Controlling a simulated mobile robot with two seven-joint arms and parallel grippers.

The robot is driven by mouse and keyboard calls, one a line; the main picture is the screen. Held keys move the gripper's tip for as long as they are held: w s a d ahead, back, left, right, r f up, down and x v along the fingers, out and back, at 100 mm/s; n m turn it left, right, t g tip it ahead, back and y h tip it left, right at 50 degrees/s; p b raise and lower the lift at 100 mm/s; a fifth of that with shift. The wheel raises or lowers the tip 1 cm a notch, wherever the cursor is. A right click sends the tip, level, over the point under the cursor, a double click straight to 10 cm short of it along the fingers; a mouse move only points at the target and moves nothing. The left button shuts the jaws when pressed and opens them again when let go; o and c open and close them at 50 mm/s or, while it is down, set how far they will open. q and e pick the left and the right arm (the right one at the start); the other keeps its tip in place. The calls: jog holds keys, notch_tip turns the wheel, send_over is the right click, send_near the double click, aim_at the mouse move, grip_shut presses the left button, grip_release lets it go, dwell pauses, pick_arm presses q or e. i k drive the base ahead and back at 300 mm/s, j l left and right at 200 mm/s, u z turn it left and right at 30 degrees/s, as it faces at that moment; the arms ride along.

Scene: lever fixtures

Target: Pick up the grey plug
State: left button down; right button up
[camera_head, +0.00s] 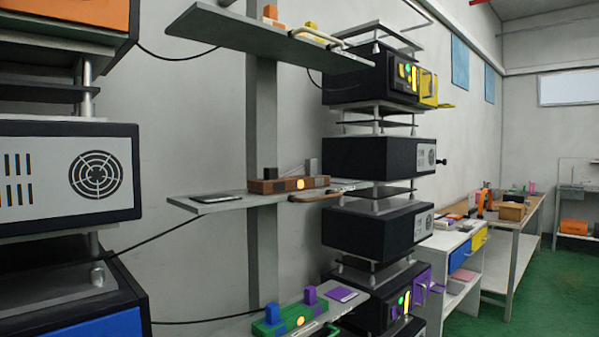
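Either could be the grey plug; I cannot tell which. I also cannot tell whether they sit in the fixture or behind it. Neither of my grippers is in view.
A flat dark-topped item (216,197) lies at the shelf's left end. A brown-handled bar (315,197) juts from the shelf front. A green fixture (290,322) is below, an upper shelf (270,42) above. Black machine stacks (372,157) flank the shelves. Green floor (560,290) is open at right.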

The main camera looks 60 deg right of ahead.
aim_at(309, 166)
jog(key=l+u, duration=0.1)
jog(key=l, duration=0.2)
jog(key=k+l+u, duration=0.1)
jog(key=l, duration=0.2)
jog(key=k+l+u, duration=0.1)
jog(key=k+l, duration=0.15)
jog(key=l, duration=0.25)
jog(key=k+l, duration=0.1)
jog(key=l, duration=0.3)
jog(key=k+l+u, duration=0.1)
jog(key=l, duration=0.3)
jog(key=k+l, duration=0.2)
jog(key=l, duration=0.15)
jog(key=k+l, duration=0.15)
jog(key=l, duration=0.25)
